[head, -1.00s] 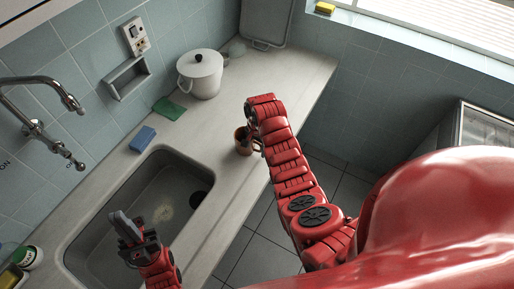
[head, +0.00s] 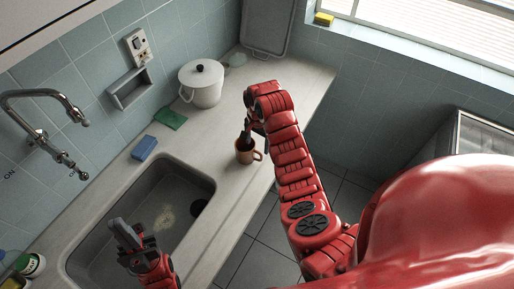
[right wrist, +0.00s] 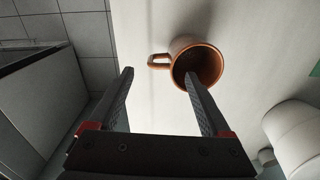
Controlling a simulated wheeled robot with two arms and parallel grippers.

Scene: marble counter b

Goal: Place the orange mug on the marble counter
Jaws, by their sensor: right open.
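The orange mug (head: 245,155) stands upright on the pale marble counter (head: 228,180), between the sink and the counter's front edge. In the right wrist view the mug (right wrist: 181,47) shows its open mouth, with its handle pointing left. My right gripper (head: 247,136) is over the mug in the head view. In the right wrist view its two fingers (right wrist: 159,74) are spread apart with nothing clamped between them; one tip overlaps the mug's rim. My left gripper (head: 122,232) hangs over the sink, and its finger gap is unclear.
The sink (head: 150,215) lies left of the mug. A white lidded pot (head: 203,88), a green cloth (head: 170,119) and a blue sponge (head: 145,147) sit toward the back wall. A faucet (head: 45,105) reaches over the sink. Bare counter surrounds the mug.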

